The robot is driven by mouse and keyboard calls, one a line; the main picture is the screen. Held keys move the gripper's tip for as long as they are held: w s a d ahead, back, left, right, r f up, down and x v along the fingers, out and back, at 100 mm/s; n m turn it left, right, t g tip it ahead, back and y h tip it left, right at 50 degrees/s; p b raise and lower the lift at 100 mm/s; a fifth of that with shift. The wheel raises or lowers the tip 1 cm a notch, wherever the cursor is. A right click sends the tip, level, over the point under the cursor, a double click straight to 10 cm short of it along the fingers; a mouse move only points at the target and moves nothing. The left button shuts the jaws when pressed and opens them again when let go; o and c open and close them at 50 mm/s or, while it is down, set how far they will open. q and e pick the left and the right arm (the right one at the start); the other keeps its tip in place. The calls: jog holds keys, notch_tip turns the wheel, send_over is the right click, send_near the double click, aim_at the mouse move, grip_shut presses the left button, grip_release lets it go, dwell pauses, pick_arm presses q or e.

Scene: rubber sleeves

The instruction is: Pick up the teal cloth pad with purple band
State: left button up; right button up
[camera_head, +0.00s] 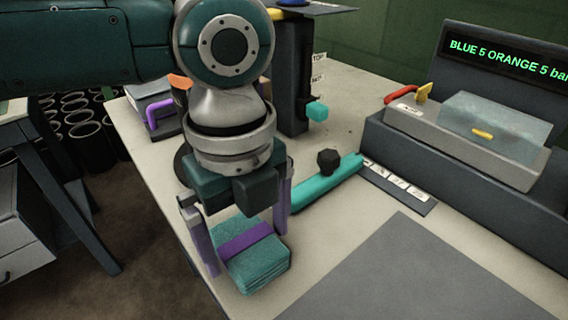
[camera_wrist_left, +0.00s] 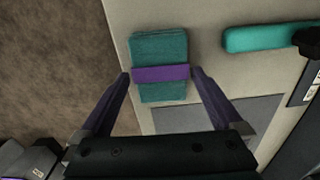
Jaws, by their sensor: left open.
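The teal cloth pad (camera_head: 262,268) with a purple band (camera_head: 245,238) around its middle lies on the table near its left edge. It also shows in the left wrist view (camera_wrist_left: 158,48), with its band (camera_wrist_left: 161,73) running across between the fingertips. My left gripper (camera_head: 247,246) is open, with one purple finger on each side of the pad. In the left wrist view its fingertips (camera_wrist_left: 160,75) stand just outside the two ends of the band. I cannot tell whether they touch the pad. My right gripper is not in view.
A teal bar (camera_head: 328,185) with a black knob (camera_head: 328,161) lies to the right of the pad. A grey mat (camera_head: 390,275) covers the front of the table (camera_head: 345,222). A device with a lit display (camera_head: 505,55) and tray stands at the right. The table edge drops off at the left.

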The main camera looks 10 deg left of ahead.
aim_at(251, 243)
pick_arm(q)
jog(key=shift+f, duration=0.85)
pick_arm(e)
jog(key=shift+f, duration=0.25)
pick_arm(q)
jog(key=c, duration=1.2)
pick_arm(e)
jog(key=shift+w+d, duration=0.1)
pick_arm(q)
jog(key=shift+r, duration=0.1)
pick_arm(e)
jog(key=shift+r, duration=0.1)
pick_arm(q)
notch_tip(251, 243, up, 20)
jog(key=p, duration=0.3)
jog(key=shift+p, duration=0.3)
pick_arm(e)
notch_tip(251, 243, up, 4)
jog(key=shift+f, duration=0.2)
pick_arm(q)
jog(key=o, duration=0.8)
jog(key=c, duration=0.6)
jog(key=shift+w+d, duration=0.1)
jog(key=shift+d, duration=0.05)
